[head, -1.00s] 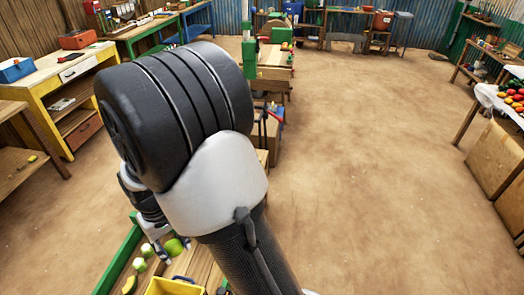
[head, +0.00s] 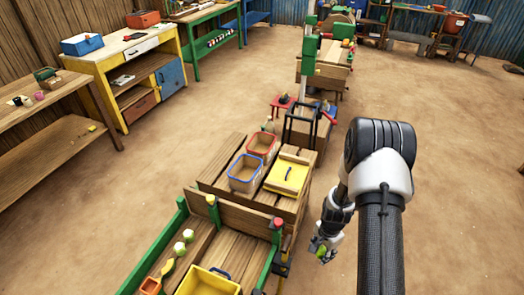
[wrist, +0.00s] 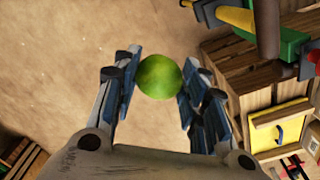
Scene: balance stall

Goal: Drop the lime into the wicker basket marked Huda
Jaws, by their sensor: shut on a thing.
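My gripper (head: 324,248) is shut on the lime (wrist: 160,77), a round green fruit held between the two fingers in the wrist view. The lime also shows as a small green patch in the head view (head: 320,250). My gripper is in the air over bare ground, right of the wooden stall. Two tan tubs that may be baskets, one red-rimmed (head: 262,146) and one blue-rimmed (head: 245,173), stand on the stall, left of my gripper and farther back. No name Huda is readable, so I cannot tell whether either is the wicker basket.
A green-railed wooden tray (head: 208,245) in front holds a yellow bin (head: 210,281) and several pale green fruits. A dark frame (head: 299,125) rises behind. The dirt floor to the right is open.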

